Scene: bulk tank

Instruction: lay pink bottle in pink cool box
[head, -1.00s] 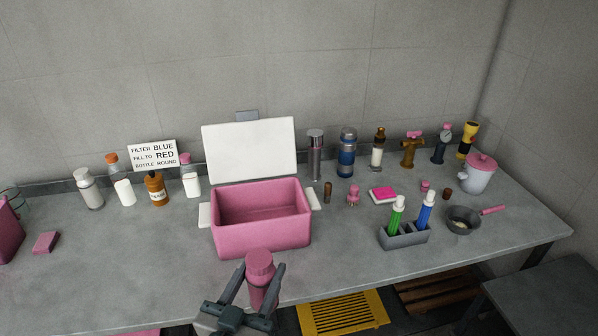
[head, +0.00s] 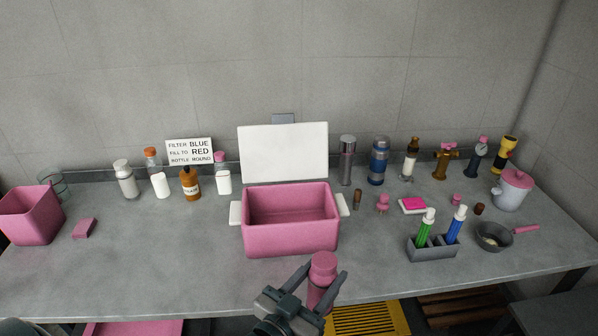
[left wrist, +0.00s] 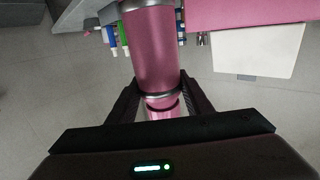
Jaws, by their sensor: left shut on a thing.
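The pink bottle (head: 321,274) is upright in my left gripper (head: 315,290), in front of the table's front edge. The gripper is shut on it; in the left wrist view the fingers (left wrist: 160,103) close around the bottle (left wrist: 155,50) at a grey ring. The pink cool box (head: 290,231) stands on the grey table behind the bottle, its white lid (head: 284,152) raised at the back. What shows of its inside is empty. The box also shows in the left wrist view (left wrist: 240,14). My right gripper is not in view.
A grey holder (head: 432,251) with green and blue bottles stands right of the box. A pan (head: 493,238) is right. The table front left of the box is clear.

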